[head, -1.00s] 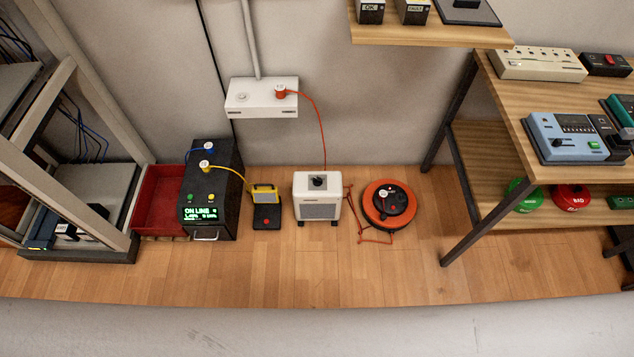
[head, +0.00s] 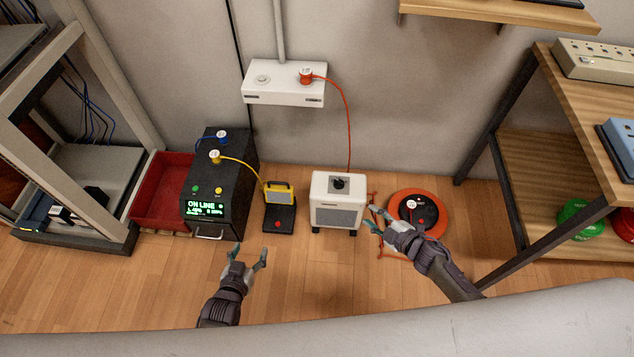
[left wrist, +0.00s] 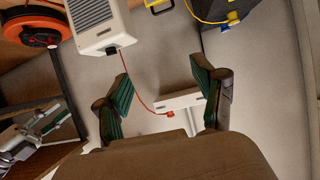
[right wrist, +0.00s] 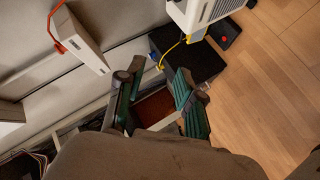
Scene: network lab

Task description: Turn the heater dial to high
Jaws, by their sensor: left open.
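The white heater (head: 337,203) stands on the floor against the wall in the head view, with a dark dial (head: 340,183) on its top. The dial's setting is too small to read. My left gripper (head: 248,258) is open and empty, in front of and left of the heater. My right gripper (head: 372,220) is beside the heater's front right, apart from the dial, with its fingers spread and nothing between them. The heater also shows in the left wrist view (left wrist: 97,22) and in the right wrist view (right wrist: 205,12).
An orange cable reel (head: 418,207) lies right of the heater. A yellow lamp (head: 279,195) and a black UPS box (head: 208,205) stand to its left. A red cord runs up to the wall socket box (head: 285,84). A wooden shelf unit (head: 545,180) is at right. Floor in front is clear.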

